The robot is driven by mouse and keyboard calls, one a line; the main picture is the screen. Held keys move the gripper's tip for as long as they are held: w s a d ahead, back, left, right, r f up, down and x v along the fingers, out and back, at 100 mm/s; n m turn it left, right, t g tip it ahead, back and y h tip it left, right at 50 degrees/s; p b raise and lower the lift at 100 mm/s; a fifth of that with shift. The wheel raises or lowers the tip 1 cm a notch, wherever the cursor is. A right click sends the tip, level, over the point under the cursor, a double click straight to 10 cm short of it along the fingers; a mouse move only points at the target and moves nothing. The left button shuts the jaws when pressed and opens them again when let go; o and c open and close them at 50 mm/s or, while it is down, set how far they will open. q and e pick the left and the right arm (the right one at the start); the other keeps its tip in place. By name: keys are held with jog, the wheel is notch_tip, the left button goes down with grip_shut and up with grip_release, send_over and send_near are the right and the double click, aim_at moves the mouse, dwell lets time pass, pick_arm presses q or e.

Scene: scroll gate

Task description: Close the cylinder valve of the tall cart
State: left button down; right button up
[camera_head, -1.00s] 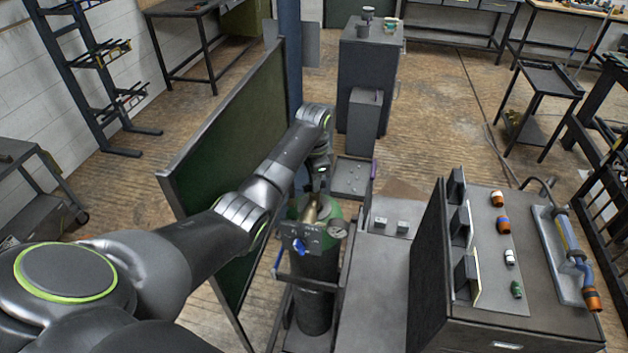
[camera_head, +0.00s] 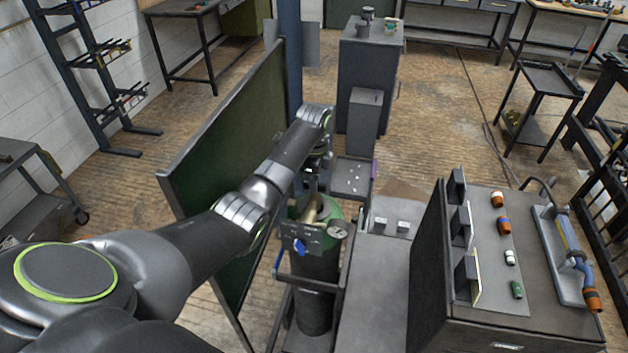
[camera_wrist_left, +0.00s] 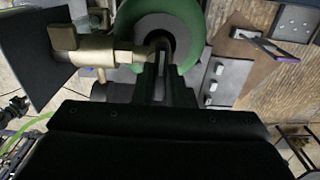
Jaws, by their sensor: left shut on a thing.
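The gas cylinder (camera_head: 315,300) stands upright in its cart, with a dark body and a green shoulder. A brass valve (camera_head: 312,209) is on its top, and it also shows in the left wrist view (camera_wrist_left: 92,57). A grey bracket plate (camera_head: 303,236), a blue knob (camera_head: 299,247) and a round gauge (camera_head: 337,229) are in front of it. My left gripper (camera_head: 316,190) comes down from above onto the valve. In the left wrist view its fingers (camera_wrist_left: 163,68) are close together at the valve's end, over the green shoulder. The gripped part is mostly hidden. My right gripper is out of view.
A tall dark green panel (camera_head: 225,150) stands close to the left of the cylinder. A grey bench (camera_head: 375,290) and a cabinet (camera_head: 540,290) with several fittings are on the right. A grey tray (camera_head: 350,178) lies beyond the cylinder.

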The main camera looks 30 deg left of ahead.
pick_arm(q)
jog(key=shift+d, duration=0.1)
jog(key=c, duration=1.5)
grip_release()
jog(key=shift+o, duration=0.2)
